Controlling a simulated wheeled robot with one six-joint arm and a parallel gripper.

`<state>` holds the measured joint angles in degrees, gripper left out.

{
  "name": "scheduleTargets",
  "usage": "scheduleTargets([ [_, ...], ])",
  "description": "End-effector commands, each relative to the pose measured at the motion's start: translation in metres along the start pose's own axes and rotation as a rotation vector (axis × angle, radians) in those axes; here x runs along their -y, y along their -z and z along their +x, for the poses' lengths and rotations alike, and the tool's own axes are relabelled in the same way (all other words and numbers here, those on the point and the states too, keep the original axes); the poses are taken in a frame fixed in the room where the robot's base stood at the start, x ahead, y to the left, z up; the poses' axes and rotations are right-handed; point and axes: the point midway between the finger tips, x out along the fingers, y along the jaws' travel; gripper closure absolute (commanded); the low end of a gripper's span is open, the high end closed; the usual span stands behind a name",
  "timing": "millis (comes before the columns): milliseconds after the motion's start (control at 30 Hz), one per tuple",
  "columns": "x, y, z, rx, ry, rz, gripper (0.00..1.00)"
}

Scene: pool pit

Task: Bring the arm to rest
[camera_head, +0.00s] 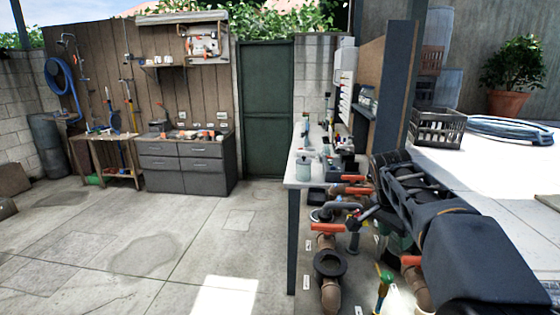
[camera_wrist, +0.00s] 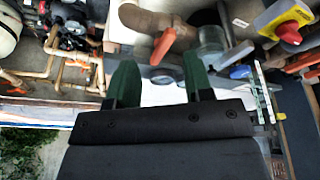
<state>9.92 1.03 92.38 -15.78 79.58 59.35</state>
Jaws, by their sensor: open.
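My arm (camera_head: 440,215) reaches in from the lower right of the head view, over the pipework beside the white-topped bench. Its near end hides part of the floor and pipes there. My gripper (camera_wrist: 159,78) shows in the wrist view with two green fingers apart. Nothing is seen held between them. In the head view I cannot make out the fingers clearly among the pipes.
Brown pipes with orange valve handles (camera_head: 326,228) stand close to my arm. The white-topped bench (camera_head: 297,176) is left of it, with items on top. A dark crate (camera_head: 436,128) sits behind. Open concrete floor (camera_head: 130,235) lies to the left.

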Motion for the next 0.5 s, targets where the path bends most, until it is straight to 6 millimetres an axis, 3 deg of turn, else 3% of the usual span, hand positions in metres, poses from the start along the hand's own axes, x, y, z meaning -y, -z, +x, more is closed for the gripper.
scheduleTargets([
  [33, -0.008, -0.023, -0.001, 0.012, 0.042, -0.125, 0.53],
  [200, -0.034, -0.094, 0.018, 0.026, 0.188, -0.551, 0.53],
  [400, -0.064, -0.157, 0.045, -0.001, 0.320, -0.910, 0.53],
  [500, -0.075, -0.176, 0.056, -0.018, 0.360, -1.021, 0.53],
])
